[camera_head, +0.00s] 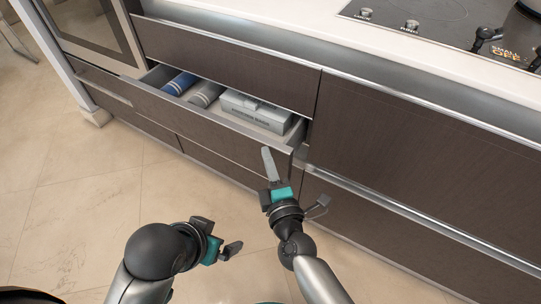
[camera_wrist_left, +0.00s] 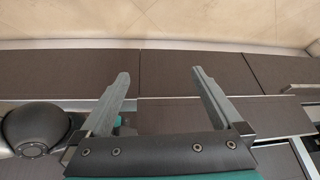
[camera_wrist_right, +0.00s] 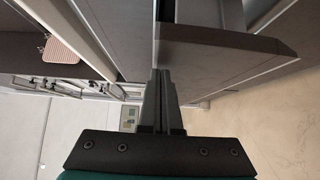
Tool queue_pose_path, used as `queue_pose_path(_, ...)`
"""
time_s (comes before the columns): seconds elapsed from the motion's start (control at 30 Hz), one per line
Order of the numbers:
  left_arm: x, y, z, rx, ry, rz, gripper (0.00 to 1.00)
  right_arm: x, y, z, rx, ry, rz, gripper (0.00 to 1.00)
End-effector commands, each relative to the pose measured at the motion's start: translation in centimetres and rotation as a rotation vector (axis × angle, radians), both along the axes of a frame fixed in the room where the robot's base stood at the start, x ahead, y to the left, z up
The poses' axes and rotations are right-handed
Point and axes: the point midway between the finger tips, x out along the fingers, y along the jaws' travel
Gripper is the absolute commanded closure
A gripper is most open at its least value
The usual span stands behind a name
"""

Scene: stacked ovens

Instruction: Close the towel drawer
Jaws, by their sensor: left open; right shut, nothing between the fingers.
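The towel drawer (camera_head: 205,110) stands pulled partly out of the dark cabinet in the head view. It holds a rolled blue towel (camera_head: 180,83), a rolled grey towel (camera_head: 206,94) and a grey box (camera_head: 255,110). My right gripper (camera_head: 267,152) is shut and empty at the right end of the drawer front. In the right wrist view its fingers (camera_wrist_right: 161,75) point at the drawer front (camera_wrist_right: 215,55); I cannot tell whether they touch it. My left gripper (camera_head: 228,248) is open and empty, low over the floor side, apart from the drawer. Its spread fingers show in the left wrist view (camera_wrist_left: 161,76).
Closed dark cabinet fronts (camera_head: 410,150) with metal rails run to the right. A white countertop (camera_head: 290,35) with a cooktop (camera_head: 440,22) is above. An oven (camera_head: 90,25) is at upper left. The tiled floor (camera_head: 70,200) in front is clear.

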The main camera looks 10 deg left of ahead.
Motion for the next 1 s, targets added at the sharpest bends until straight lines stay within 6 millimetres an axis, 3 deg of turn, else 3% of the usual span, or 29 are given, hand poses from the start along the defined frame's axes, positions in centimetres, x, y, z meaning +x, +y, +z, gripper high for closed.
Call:
queue_pose_path(0.27,0.0,0.0,0.2,0.001,0.001,0.000,0.00,1.0,-0.4,0.0,-0.003,-0.003,0.000,1.00)
queue_pose_path(0.57,-0.6,0.3,-1.1,0.012,0.045,0.004,0.00,7.2,-2.6,0.0,-0.004,-0.007,-0.001,1.00)
queue_pose_path(0.7,1.0,-0.8,-0.5,-0.023,-0.061,-0.015,0.00,9.9,-3.6,-0.1,-0.003,-0.005,0.000,1.00)
queue_pose_path(1.0,2.3,-2.2,-0.8,-0.064,-0.158,-0.037,0.00,11.9,-4.4,0.0,-0.001,0.000,-0.001,1.00)
